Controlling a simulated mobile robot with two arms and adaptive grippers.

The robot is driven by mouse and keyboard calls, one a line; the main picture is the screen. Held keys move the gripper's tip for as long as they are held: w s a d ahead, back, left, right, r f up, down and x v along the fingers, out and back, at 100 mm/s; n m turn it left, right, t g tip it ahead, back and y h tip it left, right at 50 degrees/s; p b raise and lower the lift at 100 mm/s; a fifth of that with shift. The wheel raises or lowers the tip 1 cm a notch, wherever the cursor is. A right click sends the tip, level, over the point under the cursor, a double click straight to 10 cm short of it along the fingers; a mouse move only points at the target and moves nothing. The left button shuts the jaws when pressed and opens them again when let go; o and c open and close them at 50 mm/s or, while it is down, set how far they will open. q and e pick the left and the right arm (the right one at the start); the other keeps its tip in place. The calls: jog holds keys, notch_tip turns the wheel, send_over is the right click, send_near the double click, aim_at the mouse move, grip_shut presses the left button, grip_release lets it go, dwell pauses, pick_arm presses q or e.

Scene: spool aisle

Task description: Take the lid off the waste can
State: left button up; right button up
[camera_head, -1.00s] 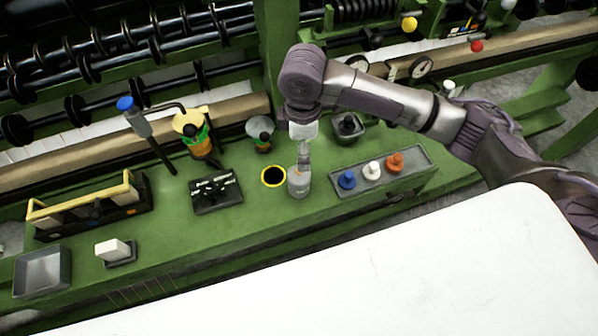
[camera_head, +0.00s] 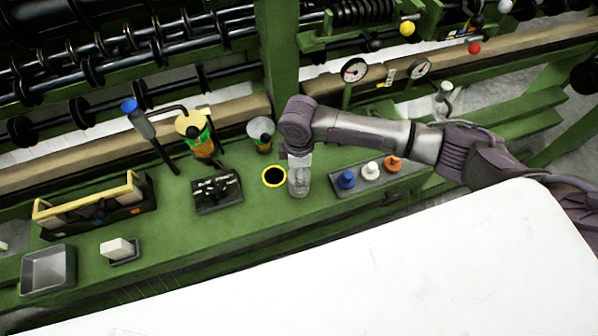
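The waste can, a small grey cylinder (camera_head: 299,188), stands on the green bench beside a yellow-ringed dark hole. My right gripper (camera_head: 299,172) comes down from above, at the top of the can. The gripper and wrist cover the can's top, so the lid is hidden. I cannot tell whether the fingers are closed on the lid. My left gripper is not in view.
The yellow-ringed hole (camera_head: 274,176) is just left of the can. A grey tray (camera_head: 372,183) with blue, white and orange knobbed pieces lies right. A black holder (camera_head: 217,193) is left, and an open grey bin (camera_head: 48,270) sits far left.

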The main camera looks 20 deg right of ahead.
jog(key=shift+s, duration=0.1)
jog(key=c, duration=1.1)
jog(key=shift+c, duration=0.2)
